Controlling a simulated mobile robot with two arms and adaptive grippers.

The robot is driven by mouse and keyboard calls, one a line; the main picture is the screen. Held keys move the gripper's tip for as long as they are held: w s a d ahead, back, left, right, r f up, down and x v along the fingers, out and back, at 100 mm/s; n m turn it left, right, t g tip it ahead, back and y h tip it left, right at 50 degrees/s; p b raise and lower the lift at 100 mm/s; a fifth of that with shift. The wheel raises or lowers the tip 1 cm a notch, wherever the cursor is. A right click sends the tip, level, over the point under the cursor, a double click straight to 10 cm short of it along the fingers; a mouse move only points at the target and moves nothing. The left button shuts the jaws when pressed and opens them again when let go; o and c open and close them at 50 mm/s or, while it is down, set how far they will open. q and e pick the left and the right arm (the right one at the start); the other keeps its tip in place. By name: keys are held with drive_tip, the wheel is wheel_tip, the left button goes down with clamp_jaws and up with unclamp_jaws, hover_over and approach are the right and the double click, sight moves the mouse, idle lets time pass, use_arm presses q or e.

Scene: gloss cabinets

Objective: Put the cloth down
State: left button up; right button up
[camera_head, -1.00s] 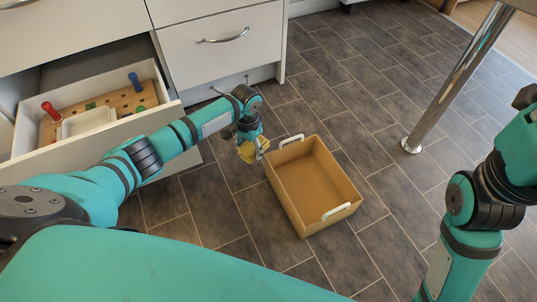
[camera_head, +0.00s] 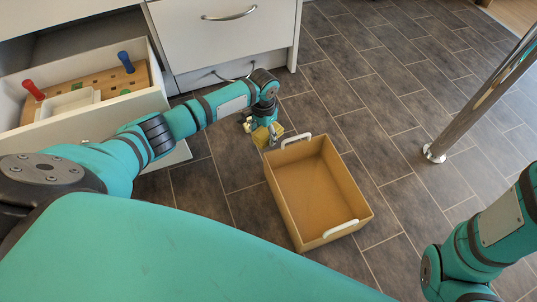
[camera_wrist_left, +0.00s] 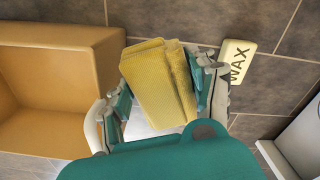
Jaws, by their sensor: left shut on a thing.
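My left gripper (camera_head: 270,136) is shut on a folded yellow cloth (camera_head: 261,137), just outside the far left corner of an open tan box (camera_head: 318,190). In the left wrist view the cloth (camera_wrist_left: 158,82) sits between the two fingers of the gripper (camera_wrist_left: 165,85). The box (camera_wrist_left: 60,110) is to its left there, apart from the cloth. I cannot tell how high the cloth is above the floor. The box is empty where I see inside, with a white handle at each end. My right gripper is out of view; only part of the right arm shows.
A pale block marked WAX (camera_wrist_left: 236,62) is beside the gripper's right finger. An open drawer (camera_head: 95,118) on the left holds a pegboard (camera_head: 112,84) with red and blue pegs. A chrome table leg (camera_head: 480,100) stands at right. Tiled floor (camera_head: 375,110) beyond the box is clear.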

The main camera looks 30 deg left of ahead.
use_arm(q)
drive_tip(key=shift+f, duration=0.45)
drive_tip(key=b, duration=0.5)
hover_over(265, 151)
drive_tip(key=s, duration=0.2)
drive_tip(key=f, duration=0.5)
drive_tip(key=shift+w+d+f, duration=0.15)
drive_tip(key=shift+w+d, duration=0.05)
drive_tip(key=shift+d, duration=0.2)
wheel_tip(265, 151, down, 4)
drive_tip(key=b, duration=0.3)
drive_tip(key=shift+f+b, duration=0.2)
drive_tip(key=shift+b, duration=0.15)
drive_tip(key=shift+r, duration=0.15)
drive_tip(key=shift+f, duration=0.2)
drive_tip(key=o, duration=1)
drive_tip(key=shift+r, duration=0.1)
